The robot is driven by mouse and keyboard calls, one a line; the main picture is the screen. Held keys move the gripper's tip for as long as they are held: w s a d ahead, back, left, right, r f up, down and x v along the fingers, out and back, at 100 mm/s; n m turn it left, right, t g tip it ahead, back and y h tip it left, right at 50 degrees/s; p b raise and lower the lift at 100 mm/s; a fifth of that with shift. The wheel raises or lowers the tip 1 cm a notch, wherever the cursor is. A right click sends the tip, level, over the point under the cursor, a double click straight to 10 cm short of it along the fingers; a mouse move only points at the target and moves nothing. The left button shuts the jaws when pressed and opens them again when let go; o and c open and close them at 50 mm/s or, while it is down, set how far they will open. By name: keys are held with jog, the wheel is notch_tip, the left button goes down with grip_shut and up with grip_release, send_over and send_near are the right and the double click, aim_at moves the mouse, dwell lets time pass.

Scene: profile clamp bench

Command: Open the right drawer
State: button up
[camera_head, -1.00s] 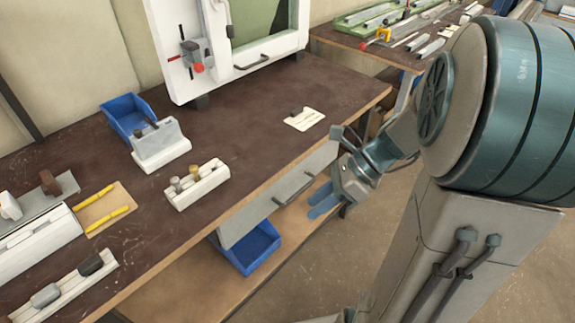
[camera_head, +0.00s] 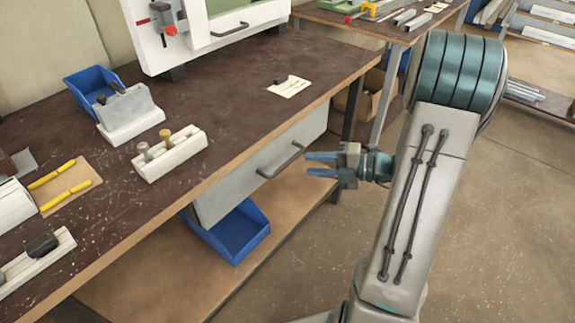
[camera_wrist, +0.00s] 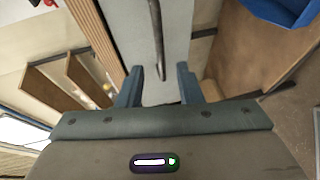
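The grey drawer (camera_head: 230,186) hangs under the front edge of the brown bench and looks closed. Its dark bar handle (camera_head: 281,160) runs along the front. In the wrist view the drawer front (camera_wrist: 176,40) fills the upper middle, with the handle (camera_wrist: 158,40) running down toward the space between my fingers. My gripper (camera_head: 322,163) is open and empty, its two blue fingers pointing left at the handle, a short way off its right end. In the wrist view the fingers (camera_wrist: 160,88) stand apart on either side of the handle's line.
A blue bin (camera_head: 236,234) sits on the lower shelf beneath the drawer. Cardboard boxes (camera_head: 372,95) stand beyond the bench's right end. Floor on the right is clear.

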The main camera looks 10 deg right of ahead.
aim_at(288, 161)
jog(key=b+x, duration=0.1)
jog(key=x, duration=0.7)
grip_shut()
